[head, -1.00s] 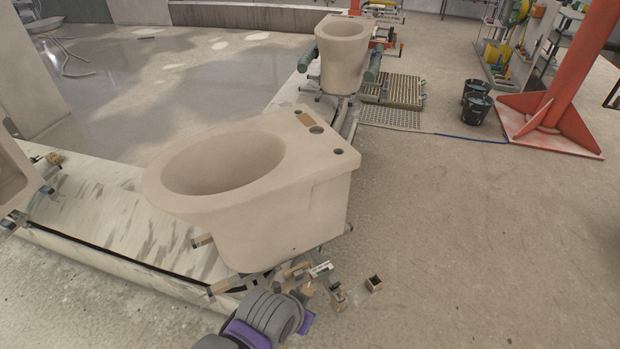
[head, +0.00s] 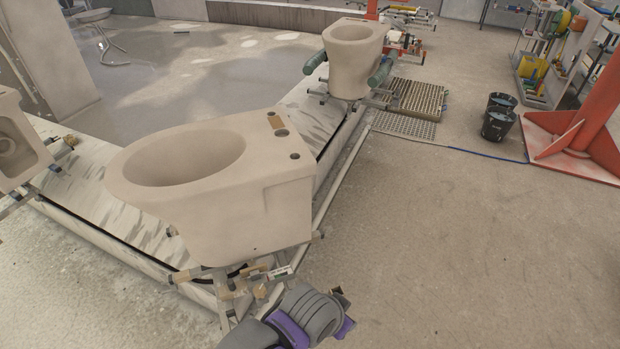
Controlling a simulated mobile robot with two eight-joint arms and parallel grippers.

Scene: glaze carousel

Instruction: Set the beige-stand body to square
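A pale beige toilet body (head: 262,215) stands upright in the middle of the head view, its oval bowl opening to the left and its flat, holed end to the right. It rests on a low metal stand with beige end blocks (head: 187,275), mostly hidden beneath it. The body sits at a slant to the platform edge; how far it is from square with its stand I cannot tell. A grey and purple part of my arm shows at the bottom, close in front of the stand.
A second body (head: 352,55) stands behind on a stand with green pads (head: 380,70). Another body (head: 18,145) is cut off at the left edge. Two black buckets (head: 497,125), a floor grate (head: 405,125) and a red column (head: 590,125) are at right. The right floor is open.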

